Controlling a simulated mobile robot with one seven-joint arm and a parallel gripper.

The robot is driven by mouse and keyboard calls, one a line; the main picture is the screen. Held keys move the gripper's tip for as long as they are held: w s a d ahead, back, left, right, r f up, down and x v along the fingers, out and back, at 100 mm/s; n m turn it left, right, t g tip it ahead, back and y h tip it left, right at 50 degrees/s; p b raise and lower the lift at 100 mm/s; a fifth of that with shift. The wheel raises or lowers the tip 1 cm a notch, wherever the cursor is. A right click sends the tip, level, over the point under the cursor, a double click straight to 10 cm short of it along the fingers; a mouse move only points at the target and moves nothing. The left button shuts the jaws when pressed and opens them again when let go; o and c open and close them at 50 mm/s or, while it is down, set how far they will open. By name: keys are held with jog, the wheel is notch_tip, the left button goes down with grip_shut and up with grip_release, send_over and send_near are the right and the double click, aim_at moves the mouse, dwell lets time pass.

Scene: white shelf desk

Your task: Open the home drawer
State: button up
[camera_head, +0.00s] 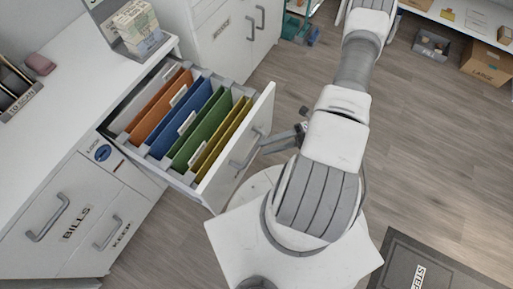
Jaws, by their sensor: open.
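A white drawer is pulled out of the white desk, its front panel (262,112) facing right. It holds several hanging folders in orange, blue, green and yellow. A grey bar handle (243,152) sits on that front. No name label on this front is readable, so I cannot tell whether it is the home drawer. My gripper (268,146) is open beside the handle, its dark fingers pointing at it. I cannot tell whether the fingers touch or surround the handle. My arm hides part of the area to the right.
The desk also has closed fronts marked BILLS (77,223) and KEEP (121,231), and a blue LOCK disc (102,153). A paper holder (140,38) stands on top. A cabinet (232,35) is behind. Floor to the right is clear up to a dark mat (440,268).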

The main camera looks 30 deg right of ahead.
jog(key=v, duration=1.2)
jog(key=shift+s+d, duration=0.1)
jog(key=w+a+r+n+g+h+p, duration=0.25)
jog(key=r+n, duration=0.35)
jog(key=r, duration=0.3)
jog(key=w+a+r+n+g+h+p, duration=0.1)
jog(key=w+a+r+n+h, duration=0.15)
jog(key=r+n, duration=0.5)
jog(key=w+a+r+n+g+h+p, duration=0.25)
jog(key=r+n, duration=0.25)
jog(key=r, duration=0.5)
jog(key=s+a+r+n+t+h+p, duration=0.2)
jog(key=a+r+n+t+h, duration=0.2)
jog(key=r+n, duration=0.6)
jog(key=s+a+r+n+t+h+p, duration=0.3)
jog(key=a+r+n, duration=0.4)
jog(key=r+n, duration=0.4)
jog(key=shift+s+r+t+h, duration=0.35)
jog(key=shift+r+t+h, duration=0.2)
jog(key=shift+t+h, duration=0.35)
jog(key=shift+a, duration=0.1)
